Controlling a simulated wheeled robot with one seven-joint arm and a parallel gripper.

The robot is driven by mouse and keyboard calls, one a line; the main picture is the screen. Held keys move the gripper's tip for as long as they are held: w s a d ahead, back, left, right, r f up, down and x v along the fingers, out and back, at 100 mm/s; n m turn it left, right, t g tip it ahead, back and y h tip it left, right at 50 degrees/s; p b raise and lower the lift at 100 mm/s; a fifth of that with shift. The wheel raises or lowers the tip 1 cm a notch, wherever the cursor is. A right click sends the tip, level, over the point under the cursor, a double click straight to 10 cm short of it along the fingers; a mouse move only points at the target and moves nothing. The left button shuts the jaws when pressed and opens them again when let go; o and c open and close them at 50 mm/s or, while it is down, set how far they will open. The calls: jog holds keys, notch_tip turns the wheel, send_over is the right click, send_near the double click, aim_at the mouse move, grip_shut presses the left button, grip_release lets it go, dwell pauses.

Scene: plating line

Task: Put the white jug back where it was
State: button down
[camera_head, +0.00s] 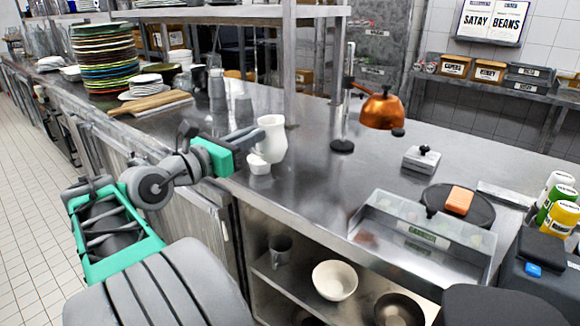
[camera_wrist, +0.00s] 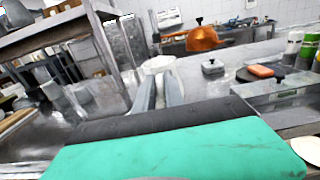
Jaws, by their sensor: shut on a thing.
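The white jug (camera_head: 272,138) is upright at the near edge of the steel counter (camera_head: 330,185). It also shows in the wrist view, beyond my fingers, as a pale rim (camera_wrist: 158,64). My gripper (camera_head: 256,134) reaches it from the left and is shut on it; the fingers (camera_wrist: 160,85) show in the wrist view on its near side. Whether the jug's base touches the counter is not clear. A small white cup (camera_head: 259,165) is just in front of the jug, close to or touching it.
Metal tumblers (camera_head: 217,88) and a shelf post (camera_head: 290,60) stand behind left. A copper heat lamp (camera_head: 382,112) stands to the right, with a clear tray (camera_head: 420,235) and a dark round board (camera_head: 470,212) farther right. Counter between jug and lamp is mostly free.

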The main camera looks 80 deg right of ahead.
jog(key=p, duration=0.1)
jog(key=d+p, duration=0.1)
jog(key=p, duration=0.1)
jog(key=shift+s+d+r, duration=0.2)
jog(key=shift+s, duration=0.1)
jog(key=s+d+f+b, duration=0.1)
jog(key=d+f, duration=0.2)
jog(key=f, duration=0.1)
jog(key=s+d+f+b, duration=0.1)
jog(key=d+f+b, duration=0.1)
jog(key=d+f, duration=0.2)
jog(key=s+d+f+b, duration=0.1)
jog(key=d+f, duration=0.3)
jog(key=shift+d+f+b, duration=0.15)
jog(key=shift+d+b, duration=0.05)
jog(key=shift+b, duration=0.2)
jog(key=shift+f, duration=0.25)
jog(key=shift+f, duration=0.15)
jog(key=c, duration=1.4)
grip_release()
jog(key=shift+a, duration=0.1)
